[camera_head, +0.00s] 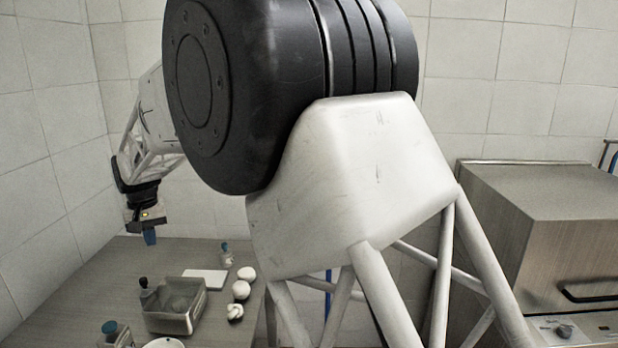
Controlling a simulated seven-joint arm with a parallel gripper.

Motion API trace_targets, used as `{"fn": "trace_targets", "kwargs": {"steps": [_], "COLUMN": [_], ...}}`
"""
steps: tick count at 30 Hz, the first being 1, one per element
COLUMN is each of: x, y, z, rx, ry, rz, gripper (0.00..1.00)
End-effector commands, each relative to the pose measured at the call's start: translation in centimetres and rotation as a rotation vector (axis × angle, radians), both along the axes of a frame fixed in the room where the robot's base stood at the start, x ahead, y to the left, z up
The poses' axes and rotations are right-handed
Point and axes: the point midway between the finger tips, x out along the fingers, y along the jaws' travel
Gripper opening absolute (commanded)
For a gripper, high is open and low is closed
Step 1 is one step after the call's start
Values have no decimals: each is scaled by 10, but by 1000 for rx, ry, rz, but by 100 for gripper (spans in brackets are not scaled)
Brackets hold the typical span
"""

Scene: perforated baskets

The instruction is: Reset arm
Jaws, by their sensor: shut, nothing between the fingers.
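My gripper (150,237) hangs at the far left in the head view, pointing down above the table, with its blue fingertips together. It is shut and empty, and stands clear of everything below it. My large black joint and white arm link fill the middle of the view and hide part of the table's right side.
A white bowl (163,344) is in front. A steel machine (500,215) stands right.

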Motion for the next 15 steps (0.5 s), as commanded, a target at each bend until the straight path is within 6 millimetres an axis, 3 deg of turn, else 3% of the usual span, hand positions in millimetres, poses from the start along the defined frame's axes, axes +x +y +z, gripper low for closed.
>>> {"fn": "trace_targets", "kwargs": {"steps": [8, 15], "x": [-1, -15], "y": [-102, -191], "z": [37, 62], "rx": [17, 28], "ry": [-23, -43], "rz": [-64, -120], "gripper": [0, 0]}}
